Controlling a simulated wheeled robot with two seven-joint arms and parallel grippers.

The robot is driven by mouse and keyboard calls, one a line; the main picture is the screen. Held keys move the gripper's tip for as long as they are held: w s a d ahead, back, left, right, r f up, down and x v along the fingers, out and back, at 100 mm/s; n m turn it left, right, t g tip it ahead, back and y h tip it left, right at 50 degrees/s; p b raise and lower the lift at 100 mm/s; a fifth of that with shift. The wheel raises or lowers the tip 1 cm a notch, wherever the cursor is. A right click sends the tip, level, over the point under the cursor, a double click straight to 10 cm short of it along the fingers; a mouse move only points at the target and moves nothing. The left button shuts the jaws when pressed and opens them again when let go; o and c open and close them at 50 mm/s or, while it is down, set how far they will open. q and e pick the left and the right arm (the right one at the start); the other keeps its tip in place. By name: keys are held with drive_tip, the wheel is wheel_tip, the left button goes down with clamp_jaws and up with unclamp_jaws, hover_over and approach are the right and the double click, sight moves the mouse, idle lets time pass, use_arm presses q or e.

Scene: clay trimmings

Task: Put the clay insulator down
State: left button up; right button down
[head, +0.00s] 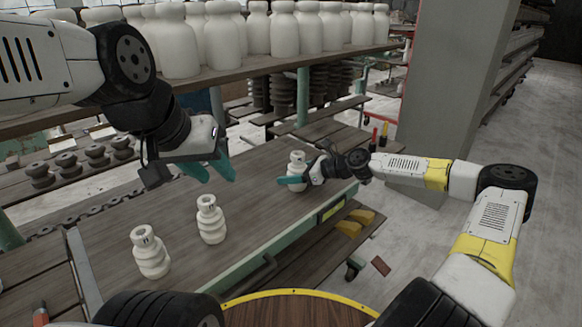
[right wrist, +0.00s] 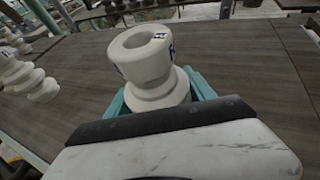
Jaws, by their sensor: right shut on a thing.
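My right gripper (head: 292,180) is shut on a white clay insulator (head: 297,165) at the right end of the wooden workbench. In the right wrist view, this insulator (right wrist: 145,62) stands upright between the teal fingers, its hollow top facing the camera. I cannot tell whether its base touches the bench. Two more white insulators stand upright on the bench, one in the middle (head: 210,219) and one nearer the front left (head: 150,251). My left gripper (head: 212,172) hangs above the bench at the left, its teal fingers apart with nothing between them.
The wooden workbench (head: 255,215) has bare room between the held insulator and the middle one. A shelf (head: 270,63) with many large white insulators runs behind it. A grey pillar (head: 445,90) stands at the right. Dark insulators (head: 95,152) line a rack at the left.

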drive_tip(key=shift+c, duration=1.6)
unclamp_jaws()
drive_tip(key=shift+f, duration=0.1)
drive_tip(key=shift+d+r, duration=0.2)
drive_tip(key=v, duration=1.1)
drive_tip(key=shift+s+d+r, duration=0.1)
drive_tip(key=shift+s+d, duration=0.1)
